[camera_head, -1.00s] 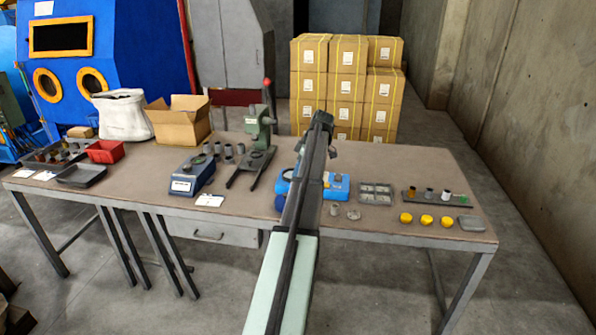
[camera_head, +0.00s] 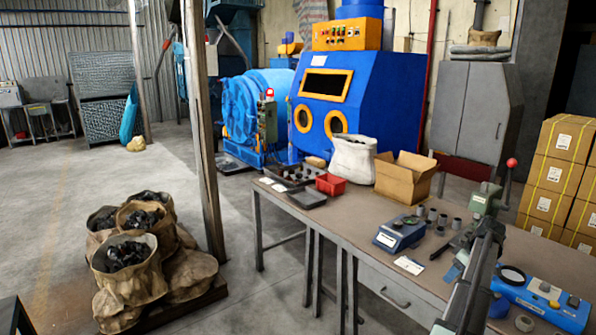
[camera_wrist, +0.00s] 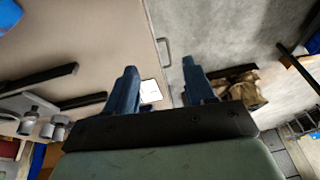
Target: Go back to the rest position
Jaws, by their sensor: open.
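My gripper (camera_wrist: 160,85) is open in the wrist view, with its two blue fingers apart and nothing between them. Behind the fingers lie the table top, a white card and the table's front edge with the drawer handle. In the head view my arm rises at the lower right, over the front part of the workbench (camera_head: 345,222). The fingertips are hard to make out there.
A green press (camera_head: 486,198) with a red-knobbed lever, a blue scale (camera_head: 400,233) and a blue device (camera_head: 540,298) stand near my arm. An open cardboard box (camera_head: 405,178) and a red bin (camera_head: 330,184) sit farther left. Sacks (camera_head: 130,265) stand on the floor at left.

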